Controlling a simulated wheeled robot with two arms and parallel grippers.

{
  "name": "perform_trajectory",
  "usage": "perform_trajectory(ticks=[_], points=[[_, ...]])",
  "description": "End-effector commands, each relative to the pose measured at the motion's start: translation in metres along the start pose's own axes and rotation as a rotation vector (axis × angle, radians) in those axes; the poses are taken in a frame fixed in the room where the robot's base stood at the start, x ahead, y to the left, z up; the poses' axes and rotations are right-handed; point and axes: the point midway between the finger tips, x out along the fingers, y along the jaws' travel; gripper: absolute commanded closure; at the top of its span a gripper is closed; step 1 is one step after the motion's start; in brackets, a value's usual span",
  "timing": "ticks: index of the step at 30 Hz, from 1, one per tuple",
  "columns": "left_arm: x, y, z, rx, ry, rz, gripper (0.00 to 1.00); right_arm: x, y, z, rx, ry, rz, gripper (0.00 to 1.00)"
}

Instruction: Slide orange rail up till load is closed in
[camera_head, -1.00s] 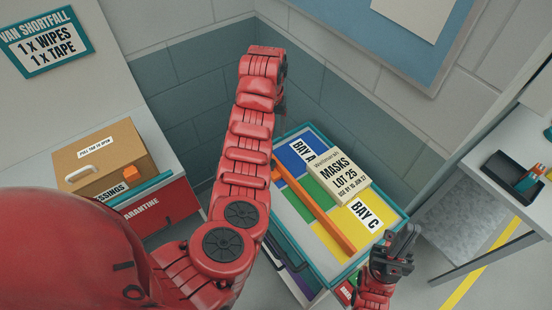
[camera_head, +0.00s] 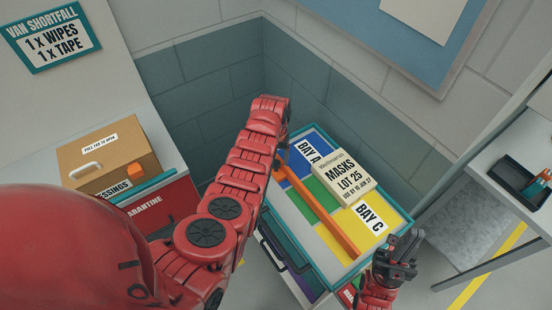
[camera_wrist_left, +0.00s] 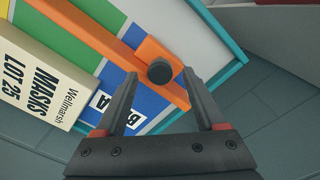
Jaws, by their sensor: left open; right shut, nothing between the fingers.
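The orange rail (camera_head: 325,220) lies lengthwise across a teal-rimmed tray (camera_head: 399,206) with blue, green and yellow floor areas. A cream MASKS LOT 25 box (camera_head: 343,180) lies to its right, with a strip of floor between them. The box also shows in the left wrist view (camera_wrist_left: 35,85). In that view my open left gripper (camera_wrist_left: 160,80) is over the rail's end, with a black round knob (camera_wrist_left: 160,71) between its fingertips; I cannot tell whether they touch it. My arm mostly hides this gripper in the head view. My right gripper (camera_head: 402,247) is shut and empty by the tray's near right corner.
A cardboard box (camera_head: 107,150) with a handle and orange block stands on a counter at left. Walls close in behind the tray. A white table (camera_head: 515,195) with a dark pen tray (camera_head: 520,180) is at right. White tray floor left of the rail is bare.

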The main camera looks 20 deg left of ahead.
Motion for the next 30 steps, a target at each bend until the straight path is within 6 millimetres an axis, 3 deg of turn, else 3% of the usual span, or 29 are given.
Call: perform_trajectory(ticks=[17,27,29,30], points=[[0.0122,-0.0001,0.0001,0.002,0.002,-0.001,0.28,0.0021,0.0001,-0.0003,0.0,0.0,0.0,1.0],[0.0122,0.0001,0.0004,0.002,0.001,-0.001,0.9,0.0021,0.0001,-0.0003,0.0,0.0,0.0,1.0],[0.0122,0.0001,0.0004,0.002,0.002,-0.001,1.0,0.0021,0.0001,-0.0003,0.0,0.0,0.0,1.0],[0.0122,0.0001,0.0004,0.002,0.001,-0.001,1.0,0.0021,0.0001,-0.0004,0.0,0.0,0.0,1.0]])
